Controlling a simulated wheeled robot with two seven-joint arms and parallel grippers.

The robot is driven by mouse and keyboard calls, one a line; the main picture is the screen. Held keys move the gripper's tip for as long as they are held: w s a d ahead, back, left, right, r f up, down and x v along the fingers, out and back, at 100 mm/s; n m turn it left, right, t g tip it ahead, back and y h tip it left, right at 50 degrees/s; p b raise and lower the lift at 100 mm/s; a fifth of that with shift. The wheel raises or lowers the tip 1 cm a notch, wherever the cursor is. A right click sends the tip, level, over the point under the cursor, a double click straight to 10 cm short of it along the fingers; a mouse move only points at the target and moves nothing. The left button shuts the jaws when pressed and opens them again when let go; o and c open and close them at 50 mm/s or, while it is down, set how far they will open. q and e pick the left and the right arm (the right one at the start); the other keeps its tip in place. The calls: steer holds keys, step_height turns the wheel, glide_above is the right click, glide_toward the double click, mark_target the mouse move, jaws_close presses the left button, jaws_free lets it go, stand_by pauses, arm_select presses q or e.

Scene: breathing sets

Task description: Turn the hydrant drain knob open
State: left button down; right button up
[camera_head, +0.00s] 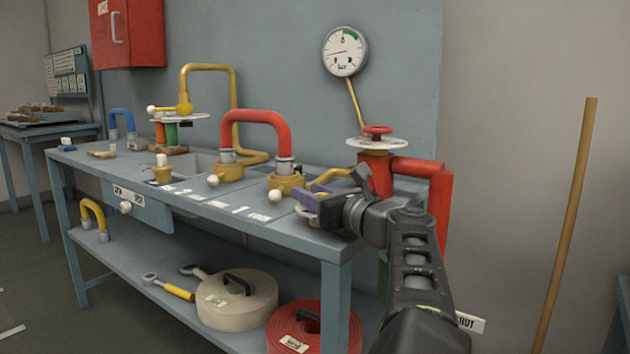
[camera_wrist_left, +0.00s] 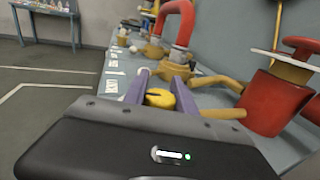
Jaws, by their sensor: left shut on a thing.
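A red hydrant (camera_head: 377,172) stands at the right end of the bench, with a white disc and red handwheel on top. Its red body (camera_wrist_left: 272,100) is at the right in the left wrist view. A small yellow knob (camera_wrist_left: 161,98) sits between the purple fingers of my left gripper (camera_wrist_left: 158,93), which is shut on it. In the head view my left gripper (camera_head: 318,200) is at the bench's front right, left of the hydrant; its fingers and wrist mostly hide the knob there. Whether the knob is turned cannot be told. My right gripper is out of view.
A red bent pipe (camera_head: 255,117) stands on brass fittings mid-bench, with white ball handles in front. A round gauge (camera_head: 345,52) is on the wall. Coiled hoses (camera_head: 237,298) lie on the lower shelf. A wooden pole (camera_head: 567,220) leans at the right.

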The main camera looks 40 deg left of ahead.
arm_select(q)
steer(key=shift+s+r+n+g+p, duration=0.15)
steer(key=shift+n+g+p, duration=0.45)
steer(key=shift+g, duration=0.3)
steer(key=shift+y, duration=0.3)
steer(key=c, duration=1)
jaws_free()
steer(key=d, duration=0.2)
steer(key=s+d+p, duration=0.1)
steer(key=d, duration=0.4)
steer(key=shift+s+d, duration=0.2)
steer(key=shift+d, duration=0.1)
